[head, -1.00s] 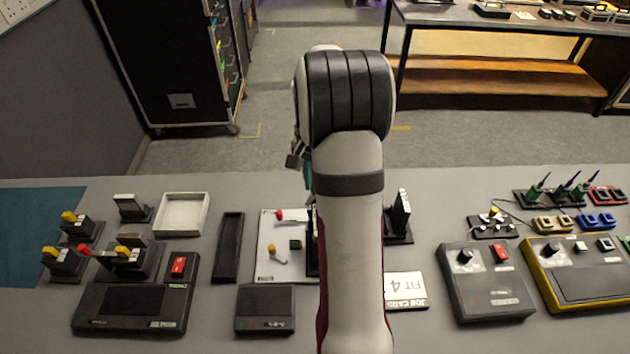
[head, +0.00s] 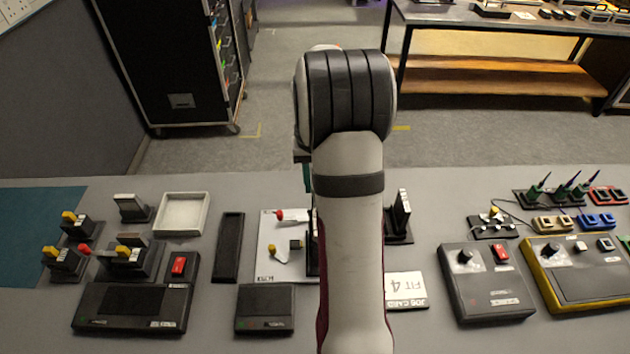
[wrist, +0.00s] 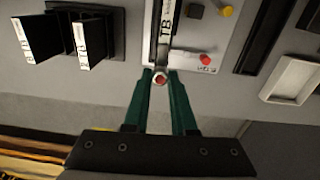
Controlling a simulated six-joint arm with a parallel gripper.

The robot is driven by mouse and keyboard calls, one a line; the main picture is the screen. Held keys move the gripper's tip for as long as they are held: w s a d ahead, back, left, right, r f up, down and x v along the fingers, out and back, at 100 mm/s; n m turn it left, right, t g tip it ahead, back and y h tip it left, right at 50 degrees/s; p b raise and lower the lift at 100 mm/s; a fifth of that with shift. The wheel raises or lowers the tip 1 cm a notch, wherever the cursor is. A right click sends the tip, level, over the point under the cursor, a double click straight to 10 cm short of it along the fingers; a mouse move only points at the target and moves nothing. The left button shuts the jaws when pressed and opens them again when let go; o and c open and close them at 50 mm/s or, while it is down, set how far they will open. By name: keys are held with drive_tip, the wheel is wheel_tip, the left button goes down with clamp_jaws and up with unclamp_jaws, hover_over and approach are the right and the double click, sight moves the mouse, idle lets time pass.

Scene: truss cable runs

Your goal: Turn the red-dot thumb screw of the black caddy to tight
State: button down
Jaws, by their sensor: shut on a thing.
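In the wrist view, the thumb screw (wrist: 160,79) shows a red dot on a pale round head. It sits at the near end of a narrow dark caddy (wrist: 163,46) with a white label reading "TB". My gripper (wrist: 160,74) has green fingers closed on both sides of the screw head. In the head view, my arm hides the screw and most of the caddy. Only a green sliver of my gripper (head: 308,178) shows there. I cannot tell how tight the screw is.
A white board (head: 267,262) with a red knob (head: 279,215) and a yellow knob (head: 272,250) lies left of my arm. Black holders with upright plates (wrist: 83,35) stand at the wrist view's upper left. A white tray (head: 207,215) and a dark trough (head: 229,247) are farther left.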

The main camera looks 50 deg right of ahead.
idle(0.4)
drive_tip(key=c, duration=0.7)
unclamp_jaws()
drive_tip(key=shift+r, duration=0.1)
wheel_tip(320, 180, up, 16)
drive_tip(key=shift+a+f, duration=0.15)
drive_tip(key=shift+f, duration=0.05)
drive_tip(key=shift+w, duration=0.1)
